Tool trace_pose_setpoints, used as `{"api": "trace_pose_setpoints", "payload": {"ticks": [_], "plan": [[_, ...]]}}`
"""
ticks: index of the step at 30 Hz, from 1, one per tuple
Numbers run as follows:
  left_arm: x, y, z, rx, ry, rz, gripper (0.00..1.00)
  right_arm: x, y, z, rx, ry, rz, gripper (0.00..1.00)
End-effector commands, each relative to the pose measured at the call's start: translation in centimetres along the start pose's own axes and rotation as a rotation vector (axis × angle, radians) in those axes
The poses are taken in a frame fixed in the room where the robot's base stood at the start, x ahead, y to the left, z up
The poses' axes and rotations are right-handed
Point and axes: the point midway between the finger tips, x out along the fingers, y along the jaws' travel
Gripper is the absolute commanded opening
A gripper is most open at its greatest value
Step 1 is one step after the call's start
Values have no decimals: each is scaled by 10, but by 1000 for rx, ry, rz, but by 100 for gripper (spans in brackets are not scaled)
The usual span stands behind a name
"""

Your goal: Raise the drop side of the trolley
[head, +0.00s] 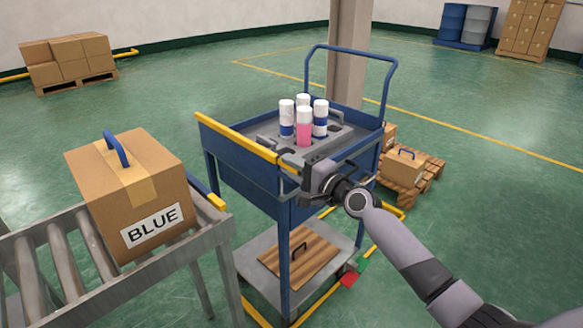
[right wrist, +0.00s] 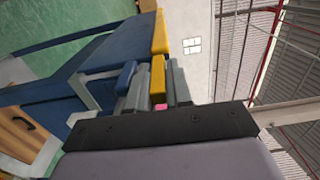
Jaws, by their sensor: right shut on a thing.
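The trolley (head: 335,245) is blue and stands in the middle of the head view. Its drop side (head: 240,172) is a blue panel with a yellow top rail (head: 238,138), along the near left edge of the top tray. The rail also shows in the right wrist view (right wrist: 160,32). My right gripper (head: 302,178) is at the near corner, at the rail's end. In the right wrist view its grey fingers (right wrist: 157,88) are shut around a yellow piece (right wrist: 157,72) in line with the rail. The fingers partly hide this grip. My left gripper is not in view.
Several white-capped cans (head: 304,125), one pink, stand in a grey holder on the tray. A roller conveyor (head: 110,278) with a box marked BLUE (head: 140,195) stands close at left. A wooden board (head: 300,262) lies on the lower shelf. Boxes on a pallet (head: 405,165) stand behind.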

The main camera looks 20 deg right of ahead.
Motion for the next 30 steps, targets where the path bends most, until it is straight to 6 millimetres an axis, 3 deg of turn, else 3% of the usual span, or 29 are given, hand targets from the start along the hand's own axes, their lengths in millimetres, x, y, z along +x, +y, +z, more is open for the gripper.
{"api": "trace_pose_setpoints", "payload": {"ticks": [6,7,9,23,30], "plan": [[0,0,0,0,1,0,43,0,-2,-2,0,4,-3,0],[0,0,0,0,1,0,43,0,-2,-2,0,4,-3,26],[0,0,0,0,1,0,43,0,-2,-2,0,4,-3,40],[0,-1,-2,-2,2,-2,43,0,0,3,-22,-1,2,40],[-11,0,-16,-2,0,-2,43,0,-2,32,-255,-4,4,40]]}}
